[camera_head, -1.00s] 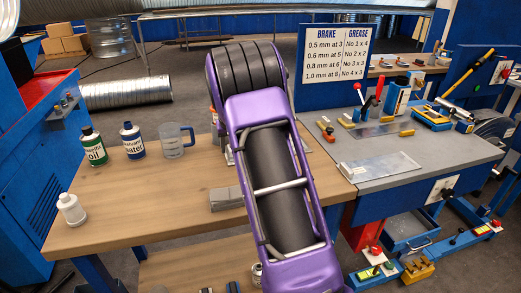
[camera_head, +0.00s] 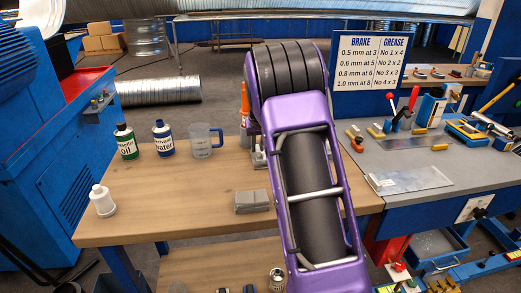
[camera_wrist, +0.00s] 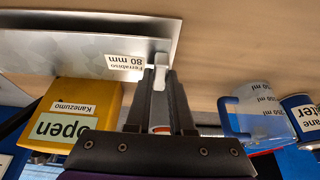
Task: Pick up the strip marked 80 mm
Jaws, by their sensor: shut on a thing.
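In the wrist view, a flat grey metal strip (camera_wrist: 75,50) carries a label reading "80 mm", seen upside down. My gripper (camera_wrist: 160,72) is at the strip's right end, beside the label. Its dark fingers are shut on a small pale tab at that end, which appears to be part of the strip. The wooden surface shows close behind; I cannot tell whether the strip touches it. In the head view, my purple arm hides the gripper and the strip.
A yellow box (camera_wrist: 85,105) marked "open" is near the fingers. A measuring jug (camera_head: 204,141), an oil bottle (camera_head: 126,141), a water bottle (camera_head: 163,139) and a white bottle (camera_head: 102,202) stand on the wooden bench (camera_head: 190,215). A grey stack (camera_head: 252,201) lies left of my arm.

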